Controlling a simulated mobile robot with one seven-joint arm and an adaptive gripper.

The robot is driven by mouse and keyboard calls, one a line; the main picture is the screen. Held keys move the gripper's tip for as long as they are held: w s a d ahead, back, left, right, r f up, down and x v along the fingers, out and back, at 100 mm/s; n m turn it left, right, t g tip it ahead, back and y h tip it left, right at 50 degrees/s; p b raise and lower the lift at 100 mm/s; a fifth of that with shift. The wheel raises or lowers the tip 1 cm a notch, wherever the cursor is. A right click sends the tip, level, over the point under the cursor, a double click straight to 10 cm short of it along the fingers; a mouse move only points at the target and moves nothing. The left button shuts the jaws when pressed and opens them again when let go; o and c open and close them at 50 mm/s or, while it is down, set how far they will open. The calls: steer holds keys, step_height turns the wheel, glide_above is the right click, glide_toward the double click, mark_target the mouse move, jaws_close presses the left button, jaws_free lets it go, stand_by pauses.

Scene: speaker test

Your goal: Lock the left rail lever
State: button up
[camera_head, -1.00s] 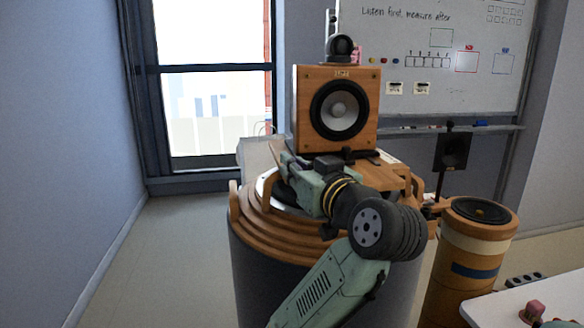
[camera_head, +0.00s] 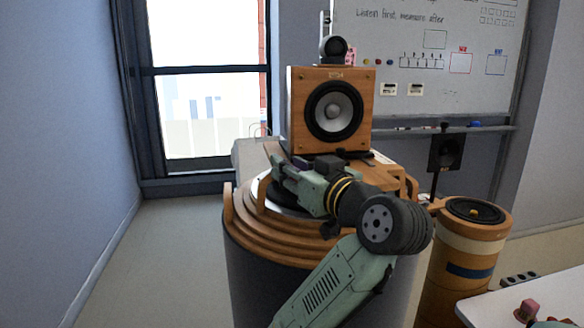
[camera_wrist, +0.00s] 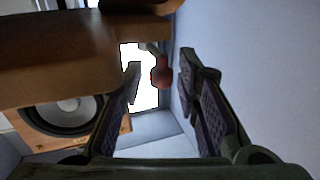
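In the wrist view, a lever with a dark red knob (camera_wrist: 160,72) hangs beside the end of a wooden rail (camera_wrist: 60,58). My gripper (camera_wrist: 160,65) is open, and the knob appears between its two fingers with space on both sides. I cannot tell whether the knob is level with the fingertips in depth. In the head view, my gripper (camera_head: 277,172) is over the round wooden-stepped platform (camera_head: 262,234), in front of the speaker. The lever is not visible there.
The wooden speaker (camera_head: 331,110) stands behind my gripper, with a small dark device (camera_head: 333,47) on top. It also shows in the wrist view (camera_wrist: 65,115). A wooden drum-like cylinder (camera_head: 468,250) and a white table (camera_head: 535,295) are at right. The floor at left is clear.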

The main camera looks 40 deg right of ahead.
steer(key=shift+o, duration=0.2)
steer(key=v, duration=1.2)
stand_by(0.4)
